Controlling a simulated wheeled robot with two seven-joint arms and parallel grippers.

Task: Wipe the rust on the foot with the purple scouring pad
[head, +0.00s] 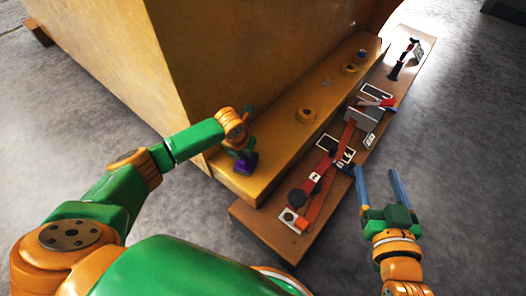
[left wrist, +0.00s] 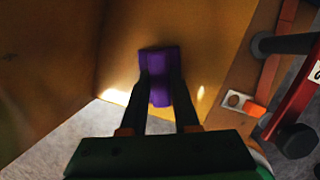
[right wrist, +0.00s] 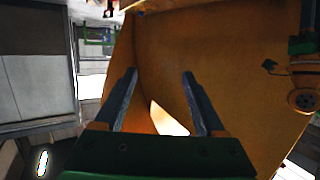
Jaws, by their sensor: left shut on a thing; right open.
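The purple scouring pad (head: 243,163) is held by my left gripper (head: 244,154) at the near end of the yellow casting's foot (head: 262,172). In the left wrist view the pad (left wrist: 159,62) sits between the two fingers (left wrist: 160,92), over the foot's surface. I cannot tell whether it touches. No rust patch stands out; the pad and gripper hide part of the foot. My right gripper (head: 380,190) is open and empty, over the floor to the right of the wooden board. Its spread fingers show in the right wrist view (right wrist: 160,85).
A wooden board (head: 262,232) beside the foot carries red straps (head: 318,188), a grey block (head: 361,117), labels and tools (head: 403,60). The casting's tall wall (head: 240,55) stands behind. Grey floor (head: 470,160) is clear at right.

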